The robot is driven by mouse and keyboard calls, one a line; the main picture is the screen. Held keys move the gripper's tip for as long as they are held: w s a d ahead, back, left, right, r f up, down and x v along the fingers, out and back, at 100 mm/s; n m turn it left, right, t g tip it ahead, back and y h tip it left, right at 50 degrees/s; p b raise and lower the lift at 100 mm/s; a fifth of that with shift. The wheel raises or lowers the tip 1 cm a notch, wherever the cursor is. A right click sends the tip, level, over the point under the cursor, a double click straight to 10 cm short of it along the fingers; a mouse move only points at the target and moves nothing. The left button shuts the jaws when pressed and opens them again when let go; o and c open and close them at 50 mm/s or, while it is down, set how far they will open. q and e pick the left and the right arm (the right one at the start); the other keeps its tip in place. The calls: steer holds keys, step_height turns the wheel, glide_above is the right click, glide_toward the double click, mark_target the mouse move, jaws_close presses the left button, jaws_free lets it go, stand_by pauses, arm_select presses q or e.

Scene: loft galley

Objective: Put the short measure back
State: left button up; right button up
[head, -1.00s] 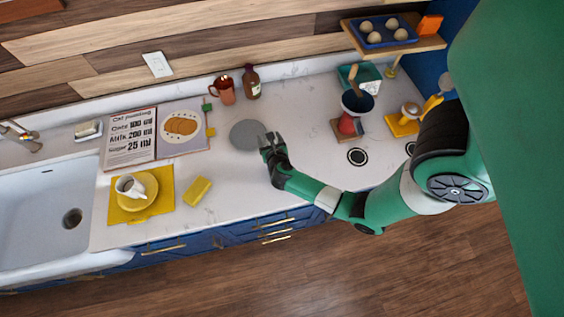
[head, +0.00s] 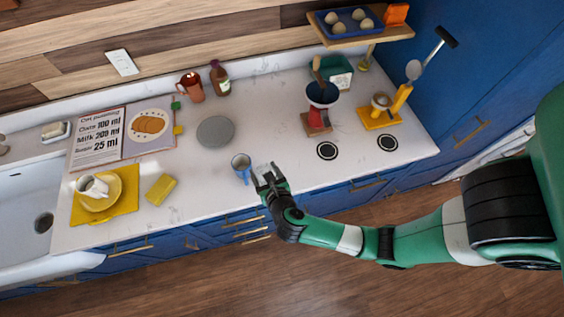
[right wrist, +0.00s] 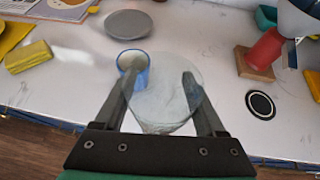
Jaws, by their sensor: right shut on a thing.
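My right gripper (head: 268,178) is shut on a clear, see-through vessel (right wrist: 165,88), held between the two fingers in the right wrist view. Its round rim shows; its lower part blends with the counter, so I cannot tell whether it touches the counter. In the head view it is only a faint pale shape by the fingertips. I see no label saying it is the short measure. A small blue cup (head: 241,163) stands upright just left of the gripper; it also shows behind the left finger in the right wrist view (right wrist: 134,62). My left gripper is not in view.
A grey round plate (head: 215,131) lies behind the blue cup. A yellow sponge (head: 161,190) and a cup on a yellow mat (head: 126,208) are left. The front counter edge is close.

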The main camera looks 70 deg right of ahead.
steer(key=d+f, duration=0.1)
steer(key=d, duration=0.1)
steer(key=d+f, duration=0.1)
steer(key=d, duration=0.2)
steer(key=d+f, duration=0.1)
steer(key=d, duration=0.2)
steer(key=shift+w+d+f+b, duration=0.2)
steer(key=shift+f+b, duration=0.1)
steer(key=shift+f, duration=0.05)
steer(key=b, duration=0.2)
glide_above(278, 158)
steer(key=a, duration=0.1)
step_height(278, 158, down, 5)
steer(key=shift+s+a, duration=0.1)
steer(key=shift+a, duration=0.05)
steer(key=shift+d+f, duration=0.3)
steer(key=shift+d, duration=0.1)
steer(key=f+b, duration=0.2)
steer(key=f, duration=0.1)
steer(key=shift+d+f+b, duration=0.25)
steer(key=shift+f+b, duration=0.15)
steer(key=shift+r, duration=0.1)
steer(key=o, duration=1.5)
